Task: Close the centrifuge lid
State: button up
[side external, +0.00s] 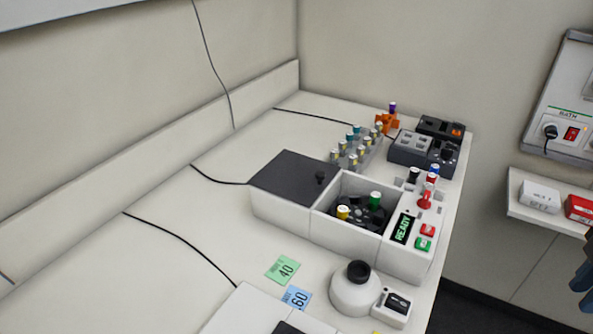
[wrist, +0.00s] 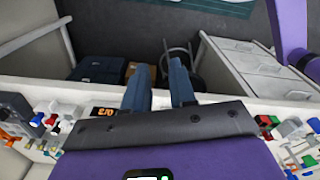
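The centrifuge (side external: 345,235) is a white box on the bench in the side external view. Its dark flat lid (side external: 288,174), with a small black knob (side external: 320,177), lies over the left part, leaving the rotor chamber uncovered. The dark rotor (side external: 360,216) inside holds a yellow-capped tube (side external: 343,212) and a green-capped tube (side external: 375,200). The panel display (side external: 403,228) reads READY. My gripper's dark blue fingers (side external: 583,283) show at the right edge, well away from the lid. In the wrist view my gripper (wrist: 158,72) has its fingers apart, with nothing between them.
A tube rack (side external: 358,150) and dark devices (side external: 410,148) stand behind the centrifuge. A white round device (side external: 357,288) and note cards (side external: 283,269) lie in front. A wall shelf (side external: 540,215) holds boxes at right. The bench left of the centrifuge is mostly clear, with thin cables.

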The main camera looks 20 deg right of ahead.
jog(key=shift+m+y, duration=0.3)
jog(key=shift+m, duration=0.3)
jog(key=w+a+r, duration=0.1)
jog(key=w+a, duration=0.2)
jog(key=w+a+r, duration=0.1)
jog(key=w+a, duration=0.3)
jog(key=w+a+r, duration=0.2)
jog(key=w+a, duration=0.1)
jog(key=shift+w+a+r, duration=0.1)
jog(key=shift+w+a, duration=0.15)
jog(key=shift+a, duration=0.05)
grip_shut()
notch_tip(320, 180, up, 4)
jog(key=m+t+y, duration=0.1)
jog(key=m+t, duration=0.2)
jog(key=m, duration=0.1)
send_over(307, 177)
jog(key=s, duration=0.1)
jog(key=x, duration=0.9)
jog(key=shift+w+d+f, duration=0.1)
jog(key=shift+d+f, duration=0.15)
jog(key=shift+f, duration=0.2)
jog(key=shift+s+d, duration=0.2)
jog(key=shift+s, duration=0.1)
jog(key=shift+s+d+f, duration=0.15)
jog(key=shift+s+d, duration=0.3)
jog(key=shift+s, duration=0.2)
jog(key=shift+s+d+f, duration=0.15)
jog(key=shift+s+d, duration=0.3)
jog(key=shift+s, duration=0.2)
